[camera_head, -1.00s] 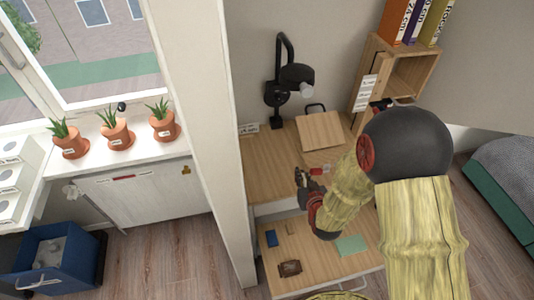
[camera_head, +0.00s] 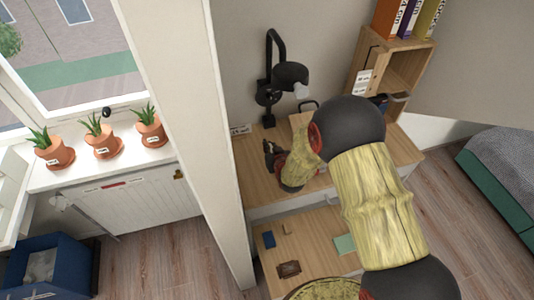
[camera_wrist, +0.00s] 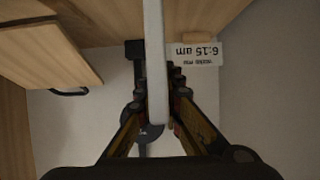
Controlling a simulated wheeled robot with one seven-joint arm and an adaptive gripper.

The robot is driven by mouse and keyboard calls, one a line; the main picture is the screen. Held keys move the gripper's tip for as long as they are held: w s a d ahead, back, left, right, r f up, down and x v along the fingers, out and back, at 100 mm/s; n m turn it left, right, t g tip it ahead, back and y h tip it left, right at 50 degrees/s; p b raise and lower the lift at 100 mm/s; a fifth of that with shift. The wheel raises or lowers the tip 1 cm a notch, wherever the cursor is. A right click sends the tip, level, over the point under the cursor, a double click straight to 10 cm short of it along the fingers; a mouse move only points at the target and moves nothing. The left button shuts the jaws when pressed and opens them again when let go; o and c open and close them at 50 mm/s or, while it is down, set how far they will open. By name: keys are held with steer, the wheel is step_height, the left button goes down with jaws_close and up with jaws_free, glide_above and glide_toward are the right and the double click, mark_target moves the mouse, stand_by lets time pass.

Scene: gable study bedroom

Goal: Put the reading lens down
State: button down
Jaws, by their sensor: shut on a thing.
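My gripper (camera_wrist: 158,108) is shut on a long pale bar, which I take to be the reading lens (camera_wrist: 154,50) seen edge-on. In the wrist view it runs from between the fingers to the top edge. In the head view my gripper (camera_head: 271,156) is over the left part of the wooden desk (camera_head: 257,183), in front of the black lamp (camera_head: 268,97). The lens cannot be made out there. I cannot tell whether it touches the desk.
A white card reading "6:15 am" (camera_wrist: 194,54) stands beside the lamp's foot; it also shows in the head view (camera_head: 239,129). An open drawer (camera_head: 310,250) below holds several small items. A wooden shelf box (camera_head: 405,72) stands at right. A white post (camera_head: 190,120) borders the desk's left.

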steer(key=shift+w+a+f+b, duration=0.1)
steer(key=shift+w+f+b, duration=0.2)
steer(key=shift+f, duration=0.55)
steer(key=shift+w+a+f+b, duration=0.1)
steer(key=shift+w+f+b, duration=0.2)
steer(key=shift+f, duration=0.6)
steer(key=shift+w+a+f+b, duration=0.1)
steer(key=shift+w+f+b, duration=0.15)
steer(key=shift+f, duration=0.6)
steer(key=shift+f, duration=0.15)
steer(key=c, duration=2)
jaws_free()
steer(key=shift+o, duration=0.2)
